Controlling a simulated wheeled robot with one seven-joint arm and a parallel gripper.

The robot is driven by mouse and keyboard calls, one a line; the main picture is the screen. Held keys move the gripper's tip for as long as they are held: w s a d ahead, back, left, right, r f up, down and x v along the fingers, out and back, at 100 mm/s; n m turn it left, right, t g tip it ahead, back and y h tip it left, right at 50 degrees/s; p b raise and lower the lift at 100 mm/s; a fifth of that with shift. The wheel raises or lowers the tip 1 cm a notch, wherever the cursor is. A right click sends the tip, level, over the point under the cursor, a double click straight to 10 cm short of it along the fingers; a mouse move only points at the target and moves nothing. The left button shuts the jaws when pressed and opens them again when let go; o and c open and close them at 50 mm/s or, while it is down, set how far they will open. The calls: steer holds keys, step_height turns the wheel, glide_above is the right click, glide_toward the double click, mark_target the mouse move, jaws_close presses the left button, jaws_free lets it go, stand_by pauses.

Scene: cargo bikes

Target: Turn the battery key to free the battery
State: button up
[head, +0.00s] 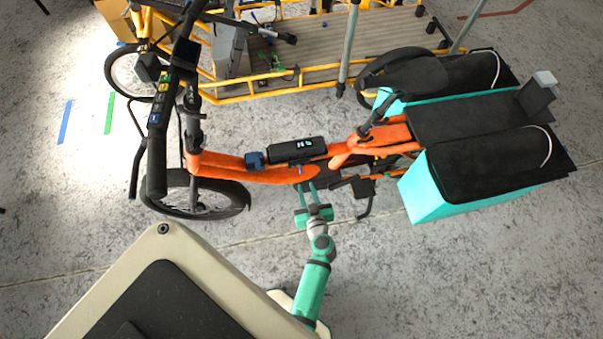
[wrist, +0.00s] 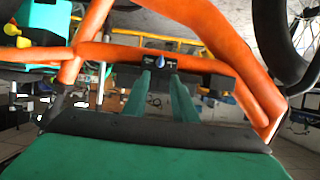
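An orange cargo bike (head: 225,163) stands across the middle of the head view. A black battery (head: 285,152) with white marks sits on its frame tube. In the wrist view, a small blue key (wrist: 161,65) shows on a dark lock plate on the orange tube. My gripper (head: 306,184) reaches the near side of the frame, below the battery. In the wrist view my gripper (wrist: 160,77) has two green fingers apart, pointing at the key, which appears between their tips. I cannot tell whether they touch it. The key is not clear in the head view.
A blue block (head: 254,160) sits on the tube left of the battery. A pedal and crank (head: 363,188) stand right of my gripper. Teal and black panniers (head: 480,165) are at the rear. A yellow cargo bike (head: 300,85) stands behind. The near floor is clear.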

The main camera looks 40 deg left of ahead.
mark_target(301, 173)
steer(key=x, duration=0.9)
steer(key=shift+s+a+f, duration=0.1)
steer(key=shift+a+f, duration=0.05)
steer(key=shift+a, duration=0.2)
steer(key=shift+d, duration=0.1)
jaws_close()
